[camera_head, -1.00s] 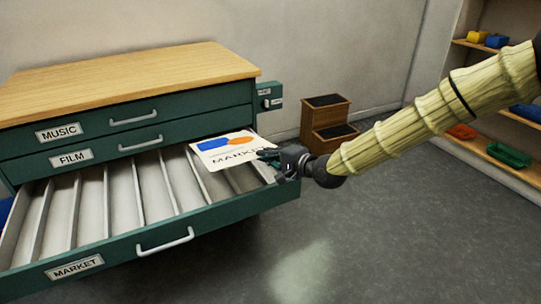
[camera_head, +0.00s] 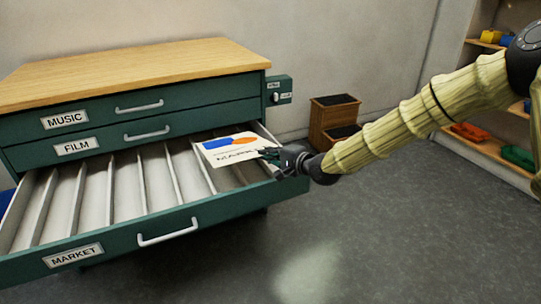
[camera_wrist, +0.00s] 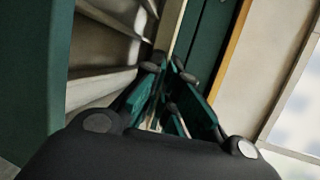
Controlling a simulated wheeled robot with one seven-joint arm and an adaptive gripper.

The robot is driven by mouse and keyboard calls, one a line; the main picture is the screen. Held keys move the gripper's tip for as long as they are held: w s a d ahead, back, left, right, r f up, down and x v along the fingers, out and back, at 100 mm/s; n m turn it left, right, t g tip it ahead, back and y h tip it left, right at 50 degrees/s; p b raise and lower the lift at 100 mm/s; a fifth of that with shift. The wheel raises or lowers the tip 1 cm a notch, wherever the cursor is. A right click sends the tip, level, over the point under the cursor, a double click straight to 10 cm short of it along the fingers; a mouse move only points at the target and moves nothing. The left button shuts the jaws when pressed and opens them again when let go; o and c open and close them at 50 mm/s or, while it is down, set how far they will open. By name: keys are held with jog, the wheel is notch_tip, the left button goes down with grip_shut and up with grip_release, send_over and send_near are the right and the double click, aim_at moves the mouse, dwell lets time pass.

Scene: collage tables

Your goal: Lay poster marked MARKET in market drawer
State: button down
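The poster (camera_head: 222,157) is a white card with a blue patch, an orange patch and dark lettering that reads MARKET. It is over the right end of the open market drawer (camera_head: 115,250); whether it touches the dividers I cannot tell. My gripper (camera_head: 268,154) is shut on the poster's right edge, above the drawer's right side. In the wrist view my gripper's fingers (camera_wrist: 168,75) are close together, with a pale strip between them that may be the poster edge-on. The drawer has a MARKET label, a white handle and several long narrow compartments that look empty where visible.
The shut FILM drawer (camera_head: 95,142) and MUSIC drawer (camera_head: 85,115) sit above, under a wooden top (camera_head: 130,70). A small green box (camera_head: 279,90) is on the cabinet's right side. A brown step stool (camera_head: 335,122) and shelves (camera_head: 490,148) stand beyond. The floor at right is clear.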

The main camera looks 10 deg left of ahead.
jog(key=shift+w+a+f+b, duration=0.1)
jog(key=shift+w+a+f, duration=0.15)
jog(key=shift+f, duration=0.4)
jog(key=shift+w+a+f+b, duration=0.15)
jog(key=shift+w+f, duration=0.2)
jog(key=shift+f, duration=0.3)
jog(key=shift+w+a+f+b, duration=0.1)
jog(key=shift+w+a+f, duration=0.15)
jog(key=shift+f, duration=0.4)
jog(key=shift+w, duration=0.1)
jog(key=c, duration=1.2)
grip_release()
jog(key=shift+o, duration=0.2)
jog(key=s+d+r+p, duration=0.2)
jog(key=s+d+p, duration=0.2)
jog(key=s, duration=0.3)
jog(key=shift+d+r, duration=0.25)
jog(key=shift+d, duration=0.2)
jog(key=shift+s, duration=0.1)
